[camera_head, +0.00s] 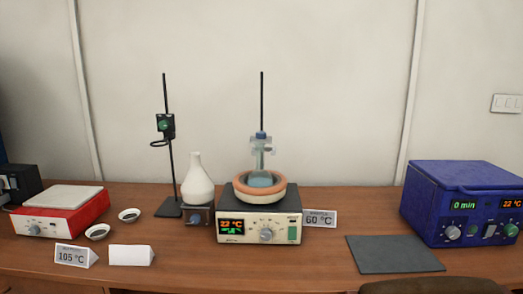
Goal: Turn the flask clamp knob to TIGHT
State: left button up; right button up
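A black stand (171,182) on the left holds a dark clamp block with a round green knob (163,125) on its face. A glass flask (261,180) with blue-tinted contents sits in the round orange-rimmed heating bowl, in front of a second upright rod (262,100). A blue piece (260,135) is at the top of the glassware. I cannot tell which fitting is the flask clamp, nor read any knob marking. Neither of my grippers is in view.
The cream heater (258,228) shows 22 °C, beside a 60 °C card (320,219). A white bottle (197,181) stands between stand and heater. A red hotplate (58,214), small dishes (129,215) and cards are left. A grey mat (394,254) and blue furnace (464,200) are right.

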aim_at(260, 135)
jog(key=i+j+z, duration=0.1)
jog(key=i, duration=0.35)
jog(key=i+j, duration=0.25)
jog(key=i, duration=0.15)
jog(key=z, duration=1.2)
